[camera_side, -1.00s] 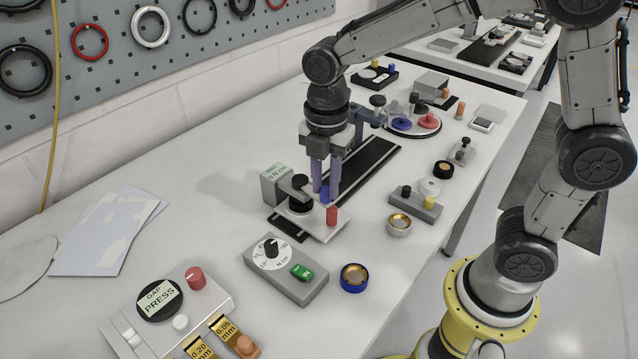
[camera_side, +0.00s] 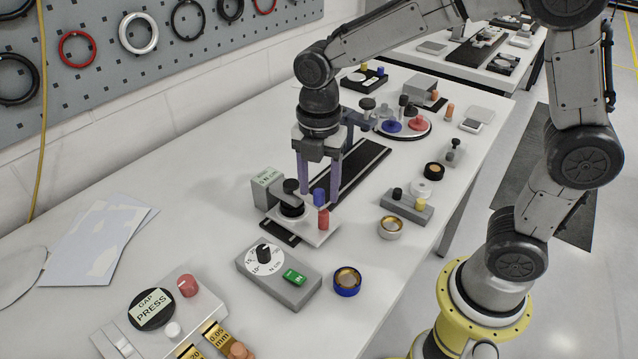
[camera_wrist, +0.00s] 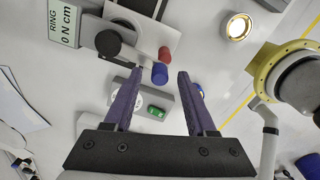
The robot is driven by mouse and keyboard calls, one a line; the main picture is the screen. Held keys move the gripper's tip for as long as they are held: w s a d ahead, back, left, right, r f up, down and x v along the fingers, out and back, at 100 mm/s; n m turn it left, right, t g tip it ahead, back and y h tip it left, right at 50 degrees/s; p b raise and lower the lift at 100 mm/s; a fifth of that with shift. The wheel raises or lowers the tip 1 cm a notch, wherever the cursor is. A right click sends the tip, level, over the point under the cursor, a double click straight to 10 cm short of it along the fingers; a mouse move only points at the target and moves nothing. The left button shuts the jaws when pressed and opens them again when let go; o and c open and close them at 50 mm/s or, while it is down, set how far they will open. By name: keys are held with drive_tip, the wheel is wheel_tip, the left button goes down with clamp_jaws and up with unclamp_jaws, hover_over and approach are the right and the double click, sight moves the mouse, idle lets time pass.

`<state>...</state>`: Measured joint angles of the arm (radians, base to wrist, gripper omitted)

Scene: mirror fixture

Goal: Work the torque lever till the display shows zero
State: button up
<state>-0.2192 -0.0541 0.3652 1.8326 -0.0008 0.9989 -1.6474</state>
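The torque fixture has a grey display box (camera_side: 267,187), a black knob (camera_side: 291,195) and a light plate with a blue peg (camera_side: 318,196) and a red peg (camera_side: 323,218). In the wrist view the display label (camera_wrist: 65,22) appears to read "RING 0 N cm". Which part is the torque lever, I cannot tell for certain. My gripper (camera_side: 318,188) is over the fixture with its two purple fingers apart. In the wrist view the gripper (camera_wrist: 159,74) is open, with the blue peg (camera_wrist: 160,74) showing between the fingertips and no finger visibly touching it.
A grey dial box (camera_side: 280,275) with a green switch (camera_side: 294,277) and a blue-rimmed ring (camera_side: 347,281) stand in front. A gap-press box (camera_side: 185,310) is at front left. A dark rail (camera_side: 355,170) runs behind.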

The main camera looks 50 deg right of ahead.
wheel_tip(320, 180, up, 14)
idle(0.6)
